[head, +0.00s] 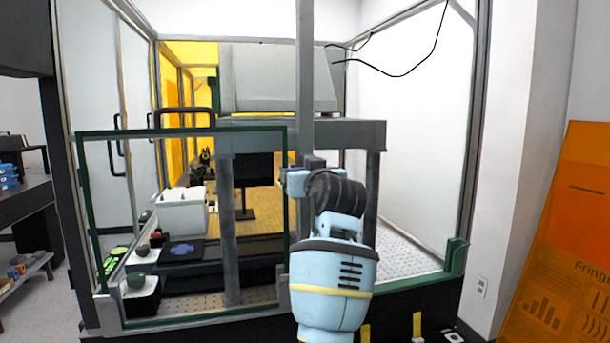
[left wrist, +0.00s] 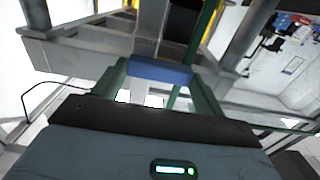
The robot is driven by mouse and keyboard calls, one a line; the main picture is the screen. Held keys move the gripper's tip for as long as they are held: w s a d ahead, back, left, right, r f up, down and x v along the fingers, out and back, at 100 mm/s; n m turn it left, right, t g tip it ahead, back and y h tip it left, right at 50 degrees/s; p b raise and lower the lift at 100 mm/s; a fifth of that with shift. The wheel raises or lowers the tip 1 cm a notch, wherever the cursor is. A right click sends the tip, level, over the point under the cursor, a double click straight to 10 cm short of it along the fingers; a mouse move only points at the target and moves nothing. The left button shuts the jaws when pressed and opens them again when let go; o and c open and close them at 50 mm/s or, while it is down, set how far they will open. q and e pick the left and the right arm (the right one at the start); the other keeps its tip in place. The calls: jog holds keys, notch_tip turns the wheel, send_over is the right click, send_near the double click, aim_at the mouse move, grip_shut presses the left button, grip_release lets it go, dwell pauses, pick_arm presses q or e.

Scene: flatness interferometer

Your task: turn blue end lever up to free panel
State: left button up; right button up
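The blue end lever (left wrist: 160,71) shows in the left wrist view as a short blue bar. It spans the gap between the two green-grey fingers of my left gripper (left wrist: 160,76), with no clear gap at either side. The fingers look shut on it. In the head view, my arm reaches up to the grey upright post, and its wrist hides most of the hand and lever. A small light-blue part shows beside the post; I cannot tell whether it is lever or hand. The green-framed clear panel (head: 182,132) stands upright left of the post. My right gripper is not in view.
Behind the panel are a white box (head: 181,213), a dark monitor (head: 252,180) and a perforated table. A grey beam (head: 345,134) crosses above. An orange sheet (head: 562,240) leans at the right. Shelves (head: 30,212) stand at the far left.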

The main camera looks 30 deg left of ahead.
pick_arm(q)
jog(key=shift+c, duration=1)
jog(key=shift+w+d+r+m+p, duration=0.3)
jog(key=shift+m+p, duration=0.4)
jog(key=shift+m, duration=2.2)
jog(key=shift+w+d+r+m+p, duration=0.2)
jog(key=shift+w+r+m+p, duration=0.35)
jog(key=shift+m, duration=2.35)
jog(key=shift+w+d+r+m+p, duration=0.2)
jog(key=shift+m+p, duration=0.6)
jog(key=shift+m, duration=2.1)
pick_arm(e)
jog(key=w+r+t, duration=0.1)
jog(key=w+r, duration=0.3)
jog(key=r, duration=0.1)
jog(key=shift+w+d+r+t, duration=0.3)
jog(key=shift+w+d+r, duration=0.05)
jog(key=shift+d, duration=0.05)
pick_arm(q)
jog(key=shift+d, duration=0.1)
jog(key=o, duration=1)
jog(key=shift+s, duration=0.1)
